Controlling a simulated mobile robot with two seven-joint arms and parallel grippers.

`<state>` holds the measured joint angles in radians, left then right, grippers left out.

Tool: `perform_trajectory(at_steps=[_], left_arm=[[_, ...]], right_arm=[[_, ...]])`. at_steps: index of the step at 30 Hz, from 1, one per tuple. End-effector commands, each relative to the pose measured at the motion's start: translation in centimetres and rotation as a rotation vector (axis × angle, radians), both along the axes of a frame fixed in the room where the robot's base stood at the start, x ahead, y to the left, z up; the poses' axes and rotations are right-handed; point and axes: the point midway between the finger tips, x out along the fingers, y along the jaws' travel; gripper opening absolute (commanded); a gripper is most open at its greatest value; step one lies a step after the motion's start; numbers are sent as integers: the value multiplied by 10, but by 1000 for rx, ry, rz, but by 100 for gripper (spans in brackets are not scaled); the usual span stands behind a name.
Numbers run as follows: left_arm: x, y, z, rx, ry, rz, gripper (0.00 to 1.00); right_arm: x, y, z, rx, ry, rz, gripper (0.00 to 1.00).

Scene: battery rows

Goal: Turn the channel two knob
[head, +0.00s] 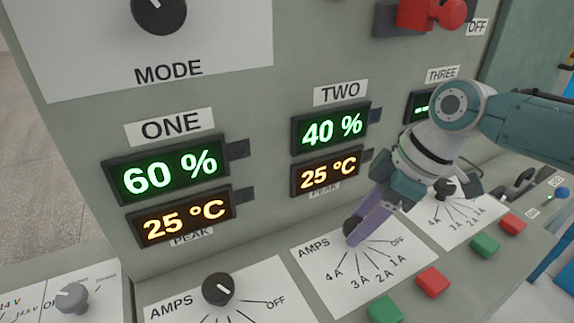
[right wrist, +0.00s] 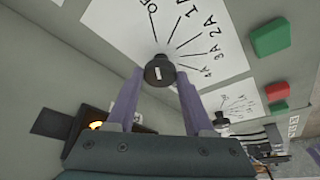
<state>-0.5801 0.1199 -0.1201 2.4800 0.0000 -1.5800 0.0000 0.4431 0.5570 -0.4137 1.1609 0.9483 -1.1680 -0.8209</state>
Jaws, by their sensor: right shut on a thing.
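The channel two knob (head: 351,226) is a small black dial on a white plate marked AMPS, OFF, 1A, 2A, 3A and 4A, below the display labelled TWO. In the right wrist view the knob (right wrist: 159,69) sits between the tips of my purple fingers. My right gripper (head: 358,236) is shut on it from above and the right; it also shows in the right wrist view (right wrist: 160,80). The fingers partly hide the knob in the head view. I cannot tell which mark it points to. My left gripper is out of view.
The channel one knob (head: 218,289) is at the lower left, and the channel three knob (head: 446,188) is just behind my right gripper. Red (head: 433,281) and green (head: 385,310) buttons line the panel's front. The display (head: 331,129) for TWO reads 40 %.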

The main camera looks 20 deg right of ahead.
Motion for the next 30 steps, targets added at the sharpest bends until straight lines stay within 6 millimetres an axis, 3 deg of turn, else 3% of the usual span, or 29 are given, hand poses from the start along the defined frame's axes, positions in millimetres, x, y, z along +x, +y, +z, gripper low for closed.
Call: perform_trajectory(at_steps=[17,18,25,30], left_arm=[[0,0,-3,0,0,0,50],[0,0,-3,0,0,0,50],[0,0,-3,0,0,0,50],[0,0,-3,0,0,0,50]], right_arm=[[0,-1,-1,-3,1,32,0],[0,-1,-1,-3,1,32,56],[0,0,0,-2,1,31,81],[0,0,0,-1,0,30,81]])
